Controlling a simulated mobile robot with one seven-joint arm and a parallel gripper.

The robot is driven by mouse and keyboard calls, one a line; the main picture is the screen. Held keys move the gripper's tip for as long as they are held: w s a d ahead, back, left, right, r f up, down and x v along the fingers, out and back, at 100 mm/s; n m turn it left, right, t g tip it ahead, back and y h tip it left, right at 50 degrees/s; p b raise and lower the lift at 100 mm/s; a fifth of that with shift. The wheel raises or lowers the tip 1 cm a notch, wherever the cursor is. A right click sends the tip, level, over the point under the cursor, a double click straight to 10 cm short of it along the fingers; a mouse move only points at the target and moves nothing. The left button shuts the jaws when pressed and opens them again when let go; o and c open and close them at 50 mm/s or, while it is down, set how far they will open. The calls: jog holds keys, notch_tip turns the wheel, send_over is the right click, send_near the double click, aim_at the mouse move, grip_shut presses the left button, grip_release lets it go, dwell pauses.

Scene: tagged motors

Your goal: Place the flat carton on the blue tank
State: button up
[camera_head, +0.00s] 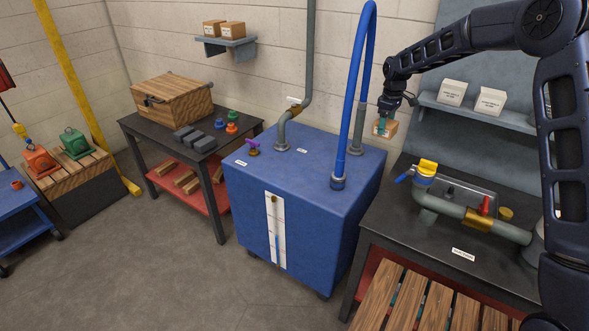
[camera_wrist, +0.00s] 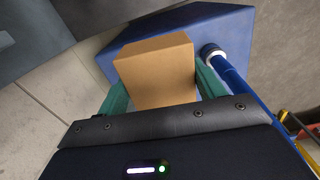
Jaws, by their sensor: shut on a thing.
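The flat carton (camera_head: 381,129) is a small tan box held in my gripper (camera_head: 384,122). In the wrist view the carton (camera_wrist: 156,72) sits between the two green fingers, and my gripper (camera_wrist: 157,92) is shut on it. The blue tank (camera_head: 285,165) is a large box-shaped tank in the middle of the head view. In the wrist view the tank (camera_wrist: 125,36) lies beyond the carton. In the head view the carton is in the air, beside the tank's back right corner and near the grey pipe.
A blue hose (camera_head: 352,90) rises from the tank top, and a grey pipe (camera_head: 310,60) stands at its back left. A purple valve (camera_head: 252,145) sits at the tank's left corner. The right bench (camera_head: 395,215) bears pipework. White boxes (camera_head: 452,92) stand on a shelf behind. The tank top's middle is clear.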

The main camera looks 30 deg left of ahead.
jog(key=s+a+f, duration=0.1)
jog(key=s+a, duration=0.3)
jog(key=a, duration=0.5)
jog(key=s+a+f, duration=0.1)
jog(key=s+a, duration=0.3)
jog(key=a, duration=0.6)
jog(key=s+a, duration=0.3)
jog(key=a, duration=0.6)
jog(key=shift+n, duration=0.4)
jog(key=f, duration=1.9)
jog(key=shift+s+a+f, duration=0.1)
jog(key=shift+s+f, duration=0.1)
jog(key=shift+f, duration=0.2)
jog(key=shift+f, duration=0.15)
jog(key=o, duration=1.2)
jog(key=shift+c, duration=0.2)
notch_tip(320, 180, up, 12)
